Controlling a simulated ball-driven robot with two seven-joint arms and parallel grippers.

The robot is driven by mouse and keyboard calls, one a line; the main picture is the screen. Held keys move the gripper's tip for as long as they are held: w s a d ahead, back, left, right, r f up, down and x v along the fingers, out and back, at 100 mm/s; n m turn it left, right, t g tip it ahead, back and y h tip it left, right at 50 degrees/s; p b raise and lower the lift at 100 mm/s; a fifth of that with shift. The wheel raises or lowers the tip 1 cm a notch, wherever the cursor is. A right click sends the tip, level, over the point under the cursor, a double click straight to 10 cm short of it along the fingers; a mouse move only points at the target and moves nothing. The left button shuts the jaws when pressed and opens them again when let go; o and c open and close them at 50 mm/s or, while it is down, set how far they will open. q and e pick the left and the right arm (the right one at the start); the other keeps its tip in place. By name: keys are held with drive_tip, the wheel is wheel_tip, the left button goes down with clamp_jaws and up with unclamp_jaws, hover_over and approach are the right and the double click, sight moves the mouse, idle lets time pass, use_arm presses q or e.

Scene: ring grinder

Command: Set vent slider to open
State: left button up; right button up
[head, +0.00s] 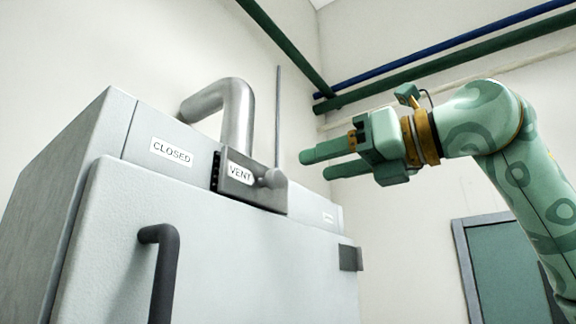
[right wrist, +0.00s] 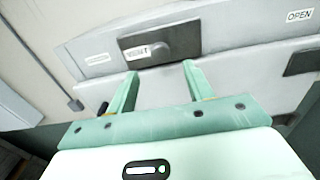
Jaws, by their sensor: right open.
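The vent slider (head: 242,190) is a dark grey plate marked VENT with a round grey knob (head: 272,178), on the upper front of a grey cabinet. A CLOSED label (head: 171,152) is left of it, and a small label (head: 329,217), too small to read here, is to its right. My right gripper (head: 316,165) is open and empty, right of the knob and apart from it. In the right wrist view the slider plate (right wrist: 185,40) lies beyond the open fingers (right wrist: 158,70), with an OPEN label (right wrist: 300,15) far right. My left gripper is not in view.
The cabinet door (head: 210,250) has a dark handle (head: 162,265). A metal pipe (head: 238,115) rises behind the slider. Green and blue pipes (head: 450,45) run along the back wall. The space between my right gripper and the cabinet looks free.

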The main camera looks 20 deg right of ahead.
sight(280, 177)
drive_tip(key=p+x, duration=0.1)
drive_tip(key=x, duration=0.5)
drive_tip(key=shift+w+a+p, duration=0.2)
drive_tip(key=shift+w+p, duration=0.15)
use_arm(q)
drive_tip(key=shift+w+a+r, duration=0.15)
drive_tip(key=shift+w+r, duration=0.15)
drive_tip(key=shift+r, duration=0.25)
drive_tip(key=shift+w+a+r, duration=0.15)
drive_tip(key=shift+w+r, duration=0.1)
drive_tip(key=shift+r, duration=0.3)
use_arm(e)
drive_tip(key=shift+w+a, duration=0.2)
drive_tip(key=shift+w, duration=0.05)
